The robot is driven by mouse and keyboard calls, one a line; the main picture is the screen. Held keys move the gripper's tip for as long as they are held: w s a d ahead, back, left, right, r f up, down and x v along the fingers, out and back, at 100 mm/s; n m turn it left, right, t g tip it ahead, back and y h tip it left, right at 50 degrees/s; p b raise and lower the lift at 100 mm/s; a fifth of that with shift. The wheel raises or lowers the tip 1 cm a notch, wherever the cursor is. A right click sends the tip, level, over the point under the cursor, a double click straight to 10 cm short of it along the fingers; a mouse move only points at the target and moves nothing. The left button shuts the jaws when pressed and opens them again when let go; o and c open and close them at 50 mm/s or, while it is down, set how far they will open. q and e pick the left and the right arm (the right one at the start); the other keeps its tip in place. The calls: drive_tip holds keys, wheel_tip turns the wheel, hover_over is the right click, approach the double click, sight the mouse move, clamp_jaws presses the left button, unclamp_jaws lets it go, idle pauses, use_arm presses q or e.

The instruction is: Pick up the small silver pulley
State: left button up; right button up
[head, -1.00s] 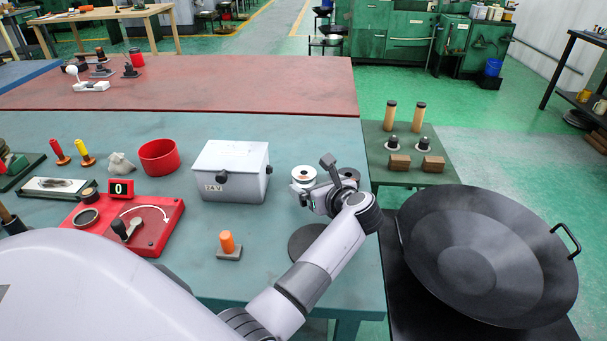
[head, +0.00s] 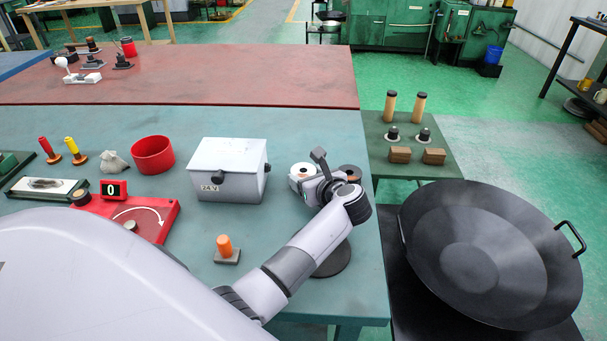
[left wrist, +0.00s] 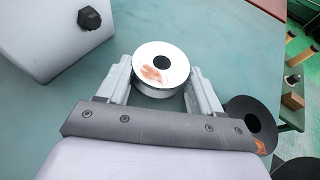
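The small silver pulley (left wrist: 155,58) lies flat between the two fingers in the left wrist view, its pale face with a central hole and a reddish-brown patch. In the head view the silver pulley (head: 300,169) shows to the right of the grey box, partly hidden by my gripper. My left gripper (head: 312,184) is low at the pulley; in the left wrist view its fingers (left wrist: 160,88) are spread on either side of it. They look open, with the right finger close to the rim. My right gripper is not in view.
The grey box (head: 228,172) is close on the left. A dark round disc (head: 333,262) lies under my forearm. A large black pan (head: 490,255) stands beyond the teal table's right edge.

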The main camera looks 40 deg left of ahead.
use_arm(q)
drive_tip(key=c, duration=0.4)
drive_tip(key=shift+r, duration=0.2)
